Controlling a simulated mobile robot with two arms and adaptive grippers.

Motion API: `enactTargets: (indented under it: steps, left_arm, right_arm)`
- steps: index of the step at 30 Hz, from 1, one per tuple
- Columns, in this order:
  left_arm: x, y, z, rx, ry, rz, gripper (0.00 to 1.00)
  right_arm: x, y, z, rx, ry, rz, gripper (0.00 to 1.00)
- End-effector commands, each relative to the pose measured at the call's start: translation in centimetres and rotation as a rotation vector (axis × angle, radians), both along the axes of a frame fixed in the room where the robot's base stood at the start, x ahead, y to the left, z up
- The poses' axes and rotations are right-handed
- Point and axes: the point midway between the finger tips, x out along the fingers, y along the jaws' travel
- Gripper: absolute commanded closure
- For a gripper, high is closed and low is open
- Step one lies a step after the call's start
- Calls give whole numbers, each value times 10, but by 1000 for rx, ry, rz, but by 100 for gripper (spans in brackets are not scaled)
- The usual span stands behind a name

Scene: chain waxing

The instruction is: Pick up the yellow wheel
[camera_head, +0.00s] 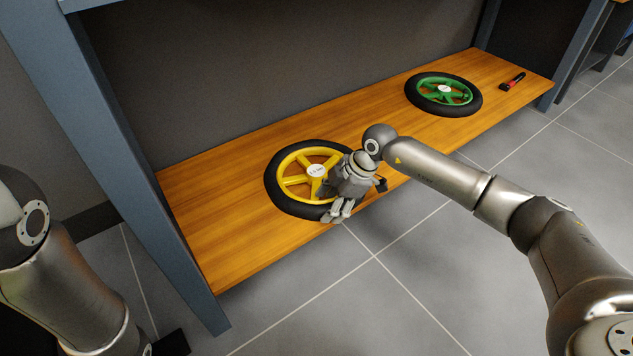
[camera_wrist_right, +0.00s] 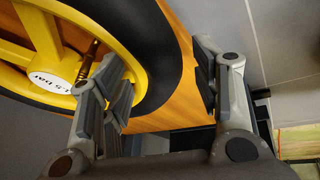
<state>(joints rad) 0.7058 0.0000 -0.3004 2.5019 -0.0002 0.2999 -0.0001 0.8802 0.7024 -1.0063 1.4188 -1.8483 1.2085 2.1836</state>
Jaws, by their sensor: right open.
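The yellow wheel (camera_head: 288,181) with a black tyre lies flat on the wooden shelf, left of the middle in the head view. My right gripper (camera_head: 332,205) is over its near right side, and the gripper and wrist hide part of the rim. In the right wrist view the wheel's yellow rim and black tyre (camera_wrist_right: 168,75) show up close. My right gripper (camera_wrist_right: 165,80) is open there. One finger is over the rim side and the other is beyond the tyre's outer edge, so the tyre lies between them. Contact cannot be told. My left gripper is not in view.
A green wheel (camera_head: 436,90) with a black tyre lies further right on the wooden shelf (camera_head: 225,235). A small red and black object (camera_head: 513,81) lies at the shelf's far right end. A blue-grey post (camera_head: 135,170) stands at the shelf's left end.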

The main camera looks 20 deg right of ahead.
Motion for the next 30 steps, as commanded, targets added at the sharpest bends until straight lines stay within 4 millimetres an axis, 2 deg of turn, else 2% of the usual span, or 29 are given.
enactTargets:
  steps: [1,3,13,24,25,30]
  left_arm:
    - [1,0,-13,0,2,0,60]
    - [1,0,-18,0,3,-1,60]
    - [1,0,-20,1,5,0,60]
    - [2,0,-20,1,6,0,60]
    - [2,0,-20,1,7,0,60]
    - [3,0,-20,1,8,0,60]
  right_arm:
    - [1,3,-12,1,0,1,43]
    - [3,6,-18,0,0,1,43]
    - [4,9,-20,0,0,0,43]
    - [4,8,-20,0,0,-1,90]
    - [4,8,-20,0,0,-1,92]
    - [6,8,-18,1,-6,-1,93]
